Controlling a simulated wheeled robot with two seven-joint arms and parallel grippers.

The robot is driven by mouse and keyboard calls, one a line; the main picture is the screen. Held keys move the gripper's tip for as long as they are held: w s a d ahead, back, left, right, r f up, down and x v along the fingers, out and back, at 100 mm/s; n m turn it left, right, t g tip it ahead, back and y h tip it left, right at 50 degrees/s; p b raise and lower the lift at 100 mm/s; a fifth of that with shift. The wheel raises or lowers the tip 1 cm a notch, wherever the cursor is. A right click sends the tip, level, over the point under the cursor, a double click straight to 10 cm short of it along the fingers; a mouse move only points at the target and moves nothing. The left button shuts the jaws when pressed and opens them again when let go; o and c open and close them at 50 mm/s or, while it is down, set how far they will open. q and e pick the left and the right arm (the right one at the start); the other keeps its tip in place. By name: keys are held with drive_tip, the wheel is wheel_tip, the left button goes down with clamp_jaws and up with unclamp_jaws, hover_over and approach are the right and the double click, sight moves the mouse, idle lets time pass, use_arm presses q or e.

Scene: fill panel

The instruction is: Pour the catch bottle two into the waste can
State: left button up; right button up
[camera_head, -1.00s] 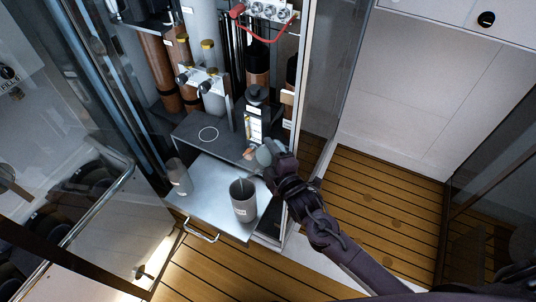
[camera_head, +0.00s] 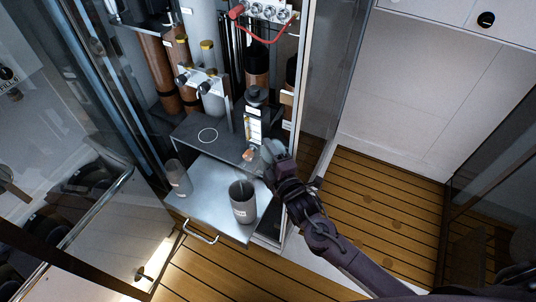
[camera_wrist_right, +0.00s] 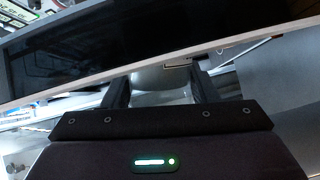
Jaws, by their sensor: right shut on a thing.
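The waste can (camera_head: 243,212) is a dark grey open cup with a small label, upright on the pull-out shelf. A thin stick stands in its mouth. My right gripper (camera_head: 270,158) is above and to the right of the can, near the cabinet's right side. It is shut on a pale, translucent bottle, partly hidden by the fingers. In the right wrist view a whitish rounded body (camera_wrist_right: 160,78) shows between the two fingers. I cannot read which catch bottle it is. A second grey translucent bottle (camera_head: 177,178) stands on the shelf's left side. My left gripper is out of view.
The pull-out shelf (camera_head: 212,190) has a front handle (camera_head: 200,232). Behind it is a dark platform (camera_head: 185,136) with a white ring. A dark-capped device (camera_head: 254,118) and several columns stand behind. The glass door (camera_head: 325,75) and cabinet edge are close to my right arm.

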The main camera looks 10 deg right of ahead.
drive_tip(key=shift+n, duration=0.3)
drive_tip(key=shift+a, duration=0.1)
drive_tip(key=shift+n+t, duration=0.3)
drive_tip(key=shift+t, duration=0.1)
drive_tip(key=shift+r, duration=0.1)
drive_tip(key=shift+s+a+r+n, duration=0.1)
drive_tip(key=shift+n, duration=0.3)
drive_tip(key=shift+r+n, duration=0.35)
drive_tip(key=shift+n, duration=0.05)
